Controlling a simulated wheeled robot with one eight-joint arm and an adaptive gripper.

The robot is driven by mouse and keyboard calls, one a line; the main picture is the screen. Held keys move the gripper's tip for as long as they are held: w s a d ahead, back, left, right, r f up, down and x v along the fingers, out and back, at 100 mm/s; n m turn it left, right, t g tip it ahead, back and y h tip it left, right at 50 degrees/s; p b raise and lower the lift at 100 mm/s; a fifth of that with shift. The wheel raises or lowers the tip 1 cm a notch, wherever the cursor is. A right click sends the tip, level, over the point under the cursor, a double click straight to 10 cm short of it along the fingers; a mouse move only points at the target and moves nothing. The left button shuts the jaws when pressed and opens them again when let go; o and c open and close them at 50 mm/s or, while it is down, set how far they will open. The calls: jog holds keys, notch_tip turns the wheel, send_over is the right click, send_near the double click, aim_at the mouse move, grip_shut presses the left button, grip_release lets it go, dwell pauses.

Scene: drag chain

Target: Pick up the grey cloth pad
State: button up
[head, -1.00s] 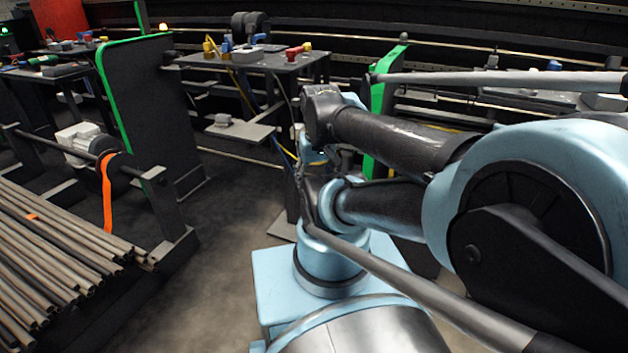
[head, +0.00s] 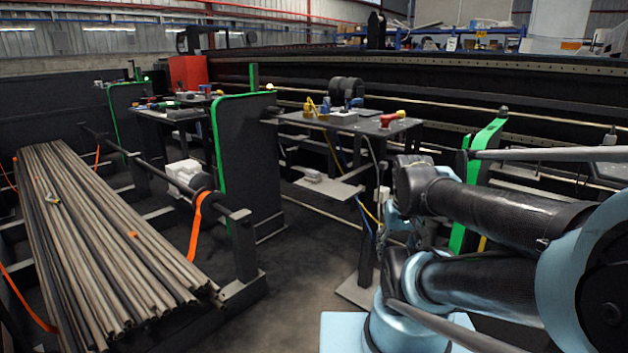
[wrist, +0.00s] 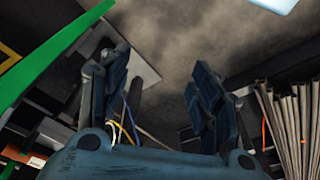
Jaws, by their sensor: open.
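My gripper (wrist: 160,68) shows in the wrist view with its two dark fingers spread apart and nothing between them. In the head view its fingers cannot be made out. A small grey item (head: 313,175) lies on the low shelf (head: 335,190) under the worktable. A light grey block-like item (head: 343,117) sits on the worktable top (head: 383,128). Both are too small to tell which, if either, is the grey cloth pad. I cannot pick out the pad in the wrist view.
A green-edged dark panel (head: 245,165) stands left of the worktable. A rack of long pipes (head: 100,235) fills the left. A green upright (head: 480,180) stands behind my arm. Open floor (head: 300,270) lies between the rack and worktable.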

jog(key=shift+o, duration=0.4)
jog(key=shift+r, duration=0.1)
jog(key=w+a+r+n+y, duration=0.1)
jog(key=w+a+r+n, duration=0.2)
jog(key=w+r, duration=0.45)
jog(key=w+a+r+n+y, duration=0.1)
jog(key=w+a+r+n, duration=0.1)
jog(key=w+a+r, duration=0.4)
jog(key=w+a+r+n+y, duration=0.1)
jog(key=w+a+r+n, duration=0.3)
jog(key=w, duration=0.7)
jog(key=w+a+r+n+y, duration=0.1)
jog(key=w+a+r, duration=0.4)
jog(key=w, duration=0.6)
send_near(313, 171)
jog(key=shift+t, duration=0.3)
jog(key=x, duration=0.3)
jog(key=s+x, duration=0.1)
jog(key=shift+w+a+f, duration=0.15)
jog(key=shift+a+f, duration=0.15)
jog(key=shift+f, duration=0.1)
jog(key=shift+x, duration=2.85)
jog(key=shift+w+d, duration=0.15)
jog(key=shift+w, duration=0.05)
